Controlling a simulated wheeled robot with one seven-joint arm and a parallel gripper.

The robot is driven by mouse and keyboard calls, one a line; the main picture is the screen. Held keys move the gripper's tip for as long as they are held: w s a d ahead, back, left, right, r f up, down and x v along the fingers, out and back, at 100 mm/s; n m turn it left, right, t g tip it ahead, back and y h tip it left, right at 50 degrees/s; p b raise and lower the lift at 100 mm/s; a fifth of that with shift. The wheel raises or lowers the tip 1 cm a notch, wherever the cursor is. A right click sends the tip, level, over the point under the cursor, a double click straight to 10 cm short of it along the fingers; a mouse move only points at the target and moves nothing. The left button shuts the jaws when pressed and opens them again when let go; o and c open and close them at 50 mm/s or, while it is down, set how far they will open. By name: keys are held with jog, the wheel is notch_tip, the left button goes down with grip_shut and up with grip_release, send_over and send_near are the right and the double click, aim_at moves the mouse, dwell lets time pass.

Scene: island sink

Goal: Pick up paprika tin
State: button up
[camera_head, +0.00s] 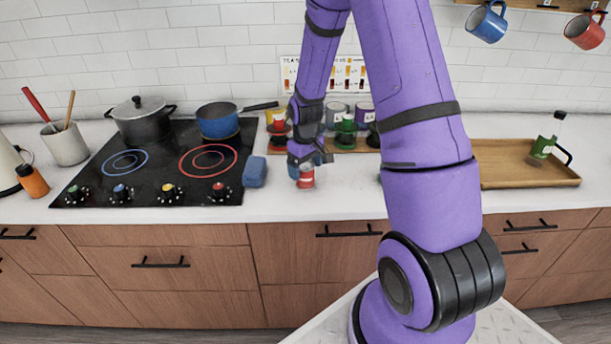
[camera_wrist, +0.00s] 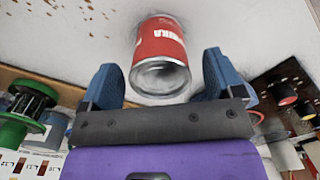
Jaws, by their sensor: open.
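The paprika tin (camera_head: 306,177) is a small red can with a metal end, standing on the white counter near its front edge. In the wrist view the tin (camera_wrist: 161,50) shows white lettering, part of the word "paprika", and lies between and just beyond the two blue fingers. My gripper (camera_head: 308,160) is directly above the tin in the head view. In the wrist view my gripper (camera_wrist: 158,82) is open, with a finger on each side of the tin and visible gaps. Whether a finger touches it lower down cannot be told.
A blue block (camera_head: 255,171) sits left of the tin beside the black stove (camera_head: 150,165). Behind my gripper, several jars and a green spool-like item (camera_head: 345,132) stand by a wooden board. A wooden tray (camera_head: 515,176) lies right. The counter front is clear.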

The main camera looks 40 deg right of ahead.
aim_at(306, 174)
jog(key=shift+f, duration=1.75)
jog(key=c, duration=1)
jog(key=shift+c, duration=0.2)
jog(key=shift+r, duration=0.2)
